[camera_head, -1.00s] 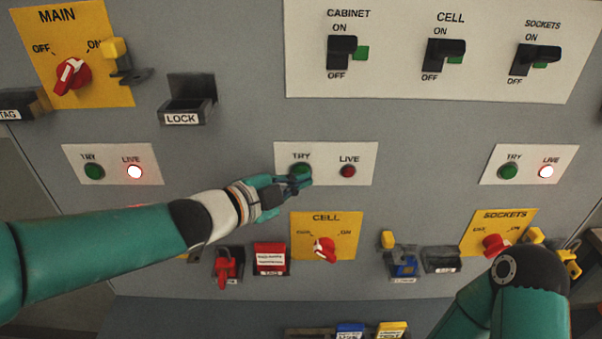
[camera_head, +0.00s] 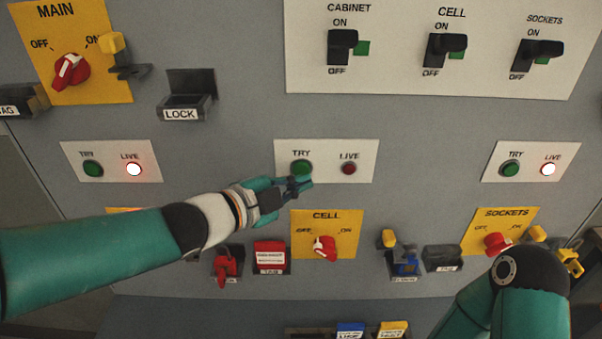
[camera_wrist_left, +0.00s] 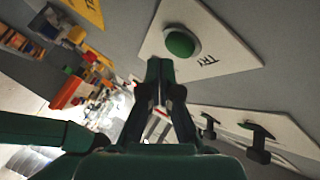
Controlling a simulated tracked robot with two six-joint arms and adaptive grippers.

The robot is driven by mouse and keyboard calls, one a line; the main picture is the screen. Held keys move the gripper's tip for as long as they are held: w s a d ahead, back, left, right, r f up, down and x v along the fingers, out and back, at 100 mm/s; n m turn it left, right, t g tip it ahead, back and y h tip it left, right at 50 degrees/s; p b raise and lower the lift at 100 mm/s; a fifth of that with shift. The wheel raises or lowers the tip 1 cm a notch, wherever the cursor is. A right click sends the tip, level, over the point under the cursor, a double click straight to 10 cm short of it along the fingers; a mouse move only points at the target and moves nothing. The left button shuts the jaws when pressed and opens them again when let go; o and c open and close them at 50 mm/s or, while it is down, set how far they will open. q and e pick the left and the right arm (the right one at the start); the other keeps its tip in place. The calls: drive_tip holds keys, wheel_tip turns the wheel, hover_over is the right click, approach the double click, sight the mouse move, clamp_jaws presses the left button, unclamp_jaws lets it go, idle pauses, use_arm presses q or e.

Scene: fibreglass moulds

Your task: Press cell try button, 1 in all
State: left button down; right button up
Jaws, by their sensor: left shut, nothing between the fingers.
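The cell try button (camera_head: 301,168) is a round green button on a white plate (camera_head: 325,178) in the middle of the cabinet front, above the yellow CELL switch plate. The red LIVE lamp (camera_head: 349,169) beside it is dark. My left gripper (camera_head: 304,185) is shut and empty, its tips just below the button in the head view. In the left wrist view the green button (camera_wrist_left: 180,43) shows whole beyond the shut fingertips (camera_wrist_left: 160,64), with a small gap seen between them. My right arm is at the lower right; its gripper is not in view.
Lit LIVE lamps show on the left plate (camera_head: 134,169) and the right plate (camera_head: 548,169). The red CELL rotary switch (camera_head: 324,248), a red padlock (camera_head: 227,262) and small holders sit below. Toggle switches line the white panel (camera_head: 400,85) above.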

use_arm(q)
drive_tip(key=shift+s+b, duration=1.1)
drive_tip(key=shift+s, duration=1.45)
drive_tip(key=a+f+n+g+y, duration=0.25)
drive_tip(key=f+n, duration=0.35)
drive_tip(key=f, duration=0.8)
drive_tip(key=a+f+n+g+y, duration=0.25)
drive_tip(key=f+n, duration=0.25)
drive_tip(key=f, duration=1)
drive_tip(key=s+a+f+n+g, duration=0.2)
drive_tip(key=s+f+n, duration=0.3)
drive_tip(key=s+f, duration=0.4)
drive_tip(key=s+a+f+n+g+y, duration=0.1)
drive_tip(key=s+a+f+n+g, duration=0.2)
drive_tip(key=s+f+n, duration=0.3)
drive_tip(key=s+a+f, duration=0.1)
drive_tip(key=s+f, duration=0.2)
drive_tip(key=f, duration=0.2)
drive_tip(key=shift+s+a+y, duration=0.3)
drive_tip(key=shift+s+a, duration=0.05)
drive_tip(key=shift+a, duration=0.05)
drive_tip(key=shift+f, duration=0.1)
